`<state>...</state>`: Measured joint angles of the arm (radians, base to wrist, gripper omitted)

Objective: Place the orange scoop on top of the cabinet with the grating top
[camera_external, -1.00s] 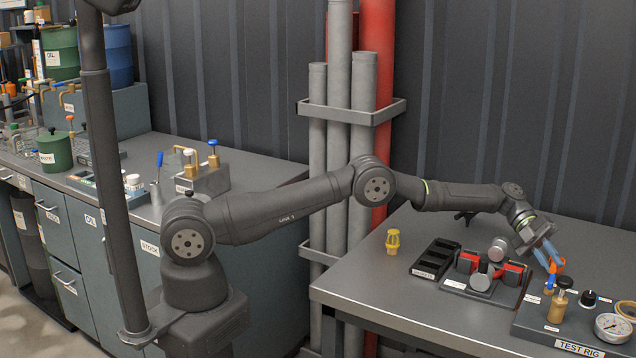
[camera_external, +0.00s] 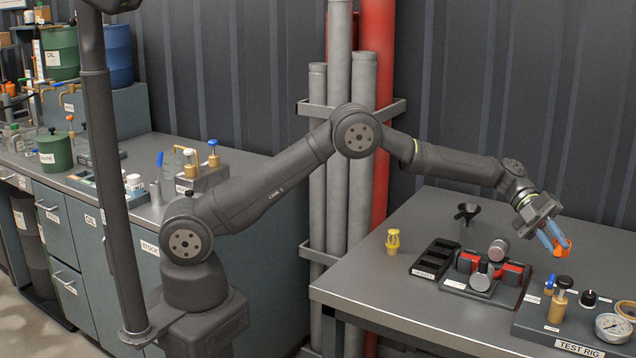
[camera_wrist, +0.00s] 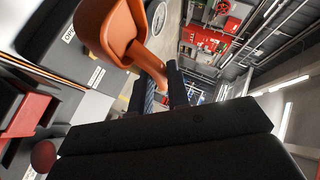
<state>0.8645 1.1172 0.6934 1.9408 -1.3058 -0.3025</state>
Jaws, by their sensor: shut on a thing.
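My gripper (camera_external: 552,237) is shut on the orange scoop (camera_external: 563,250) and holds it in the air above the right-hand bench. In the wrist view the scoop's bowl (camera_wrist: 108,28) fills the upper left, and its handle runs down between my gripper's fingers (camera_wrist: 166,90). I cannot make out a grating top with certainty. A grey-blue box (camera_external: 128,108) under the oil drums stands at the back left.
Below the scoop are a test rig (camera_external: 537,318) with brass fittings and a gauge, a black-and-red holder (camera_external: 466,286) and a dark slotted tray (camera_external: 428,265). A yellow piece (camera_external: 393,241) and black funnel (camera_external: 467,213) stand farther left. Grey and red pipes (camera_external: 340,170) rise between the benches.

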